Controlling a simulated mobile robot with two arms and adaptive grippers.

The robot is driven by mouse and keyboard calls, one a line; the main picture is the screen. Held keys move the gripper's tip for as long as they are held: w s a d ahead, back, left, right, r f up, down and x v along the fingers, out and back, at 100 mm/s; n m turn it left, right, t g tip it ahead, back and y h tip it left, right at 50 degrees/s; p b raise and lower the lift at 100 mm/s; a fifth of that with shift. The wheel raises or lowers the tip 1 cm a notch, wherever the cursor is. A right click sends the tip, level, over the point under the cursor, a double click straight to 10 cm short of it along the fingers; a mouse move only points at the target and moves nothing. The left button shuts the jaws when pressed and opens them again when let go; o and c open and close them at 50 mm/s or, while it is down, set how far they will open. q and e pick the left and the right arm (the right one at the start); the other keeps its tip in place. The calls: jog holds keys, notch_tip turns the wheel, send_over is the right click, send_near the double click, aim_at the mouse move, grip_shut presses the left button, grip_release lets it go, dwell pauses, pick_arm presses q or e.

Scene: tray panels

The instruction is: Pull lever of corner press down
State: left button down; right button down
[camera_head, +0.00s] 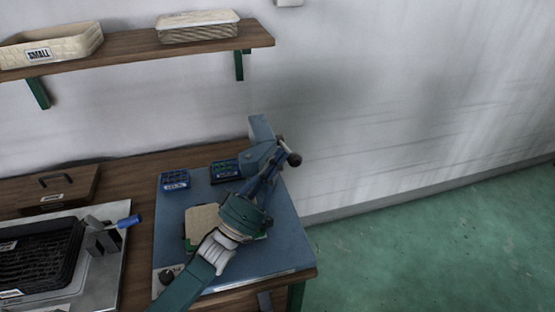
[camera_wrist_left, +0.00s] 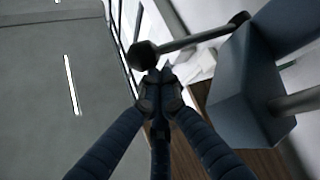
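The corner press (camera_head: 262,135) is a blue-grey body standing at the back of the blue work panel. Its lever (camera_head: 284,147) is a metal rod with a dark ball knob (camera_head: 294,160) at the right side. In the left wrist view the press body (camera_wrist_left: 245,90) is at the right, and the lever rod (camera_wrist_left: 195,38) runs across to the knob (camera_wrist_left: 143,56). My left gripper (camera_head: 272,165) reaches up to the press. Its fingers (camera_wrist_left: 158,85) come together just below the knob in the left wrist view, with nothing seen between them. Contact with the knob cannot be told. My right gripper is not in view.
The blue panel (camera_head: 295,245) lies on a wooden table, with small blue bins (camera_head: 174,181) and a beige plate (camera_head: 202,222) on it. A metal tray (camera_head: 112,270) with a blue-handled clamp (camera_head: 130,221) is at the left. A wall shelf (camera_head: 130,45) hangs above. The right is open floor.

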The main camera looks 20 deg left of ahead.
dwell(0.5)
pick_arm(q)
notch_tip(320, 180, up, 10)
dwell(0.5)
dwell(0.3)
